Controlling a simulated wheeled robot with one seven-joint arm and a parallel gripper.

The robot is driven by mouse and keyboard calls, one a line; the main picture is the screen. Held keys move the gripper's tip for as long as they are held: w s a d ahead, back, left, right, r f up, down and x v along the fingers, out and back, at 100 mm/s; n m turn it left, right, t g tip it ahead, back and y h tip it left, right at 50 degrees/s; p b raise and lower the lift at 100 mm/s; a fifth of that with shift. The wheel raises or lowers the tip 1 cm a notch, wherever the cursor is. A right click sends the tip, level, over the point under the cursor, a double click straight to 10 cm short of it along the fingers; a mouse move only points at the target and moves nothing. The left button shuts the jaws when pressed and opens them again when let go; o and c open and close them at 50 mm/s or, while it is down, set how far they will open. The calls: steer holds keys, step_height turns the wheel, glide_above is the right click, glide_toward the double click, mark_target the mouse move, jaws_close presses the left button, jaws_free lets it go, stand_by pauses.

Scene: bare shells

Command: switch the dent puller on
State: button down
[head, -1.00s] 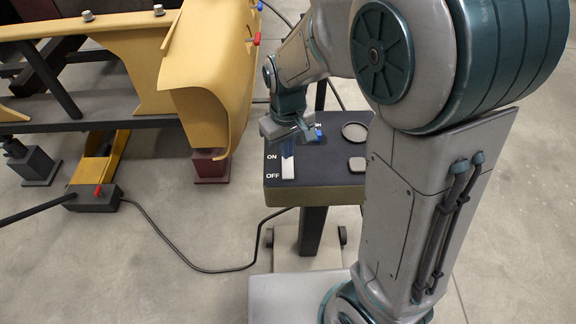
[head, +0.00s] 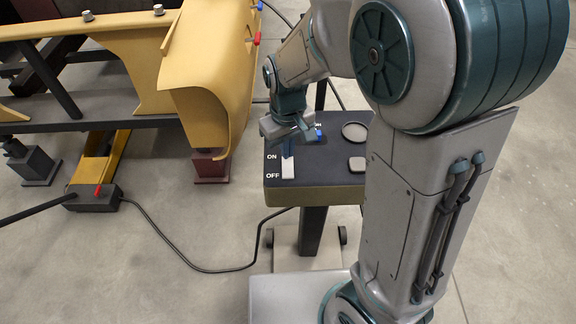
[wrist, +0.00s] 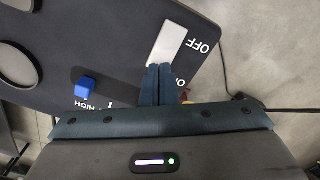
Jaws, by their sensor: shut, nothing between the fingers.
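The dent puller's control panel (head: 330,182) is a dark top on a stand. Near its left edge sits a white switch (head: 288,170) beside the labels ON and OFF. The white switch also shows in the wrist view (wrist: 169,42), its far part next to OFF. My gripper (head: 287,154) is shut and empty, fingers pointing down at the ON end of the switch. In the wrist view my gripper (wrist: 157,72) covers that end, so I cannot tell whether the tips touch it or which way the switch is set.
A blue knob (wrist: 85,88) stands on the panel near the label HIGH, close to my fingers. Round recesses lie farther across the panel. A yellow car shell (head: 215,75) on stands is at the left. A cable (head: 190,262) runs over the floor.

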steer(key=shift+f+b, duration=0.7)
steer(key=shift+f, duration=0.2)
steer(key=shift+r, duration=0.1)
stand_by(0.3)
steer(key=shift+r+p, duration=2.75)
steer(key=shift+r, duration=0.7)
steer(key=shift+d, duration=0.1)
steer(key=s+d+r+m+t, duration=0.3)
steer(key=s+d+r+m, duration=0.2)
steer(key=s+d+r, duration=0.3)
steer(key=s+d, duration=0.3)
steer(key=s, duration=0.2)
steer(key=shift+d+r+m, duration=0.15)
steer(key=shift+d+m, duration=0.15)
steer(key=shift+d, duration=0.1)
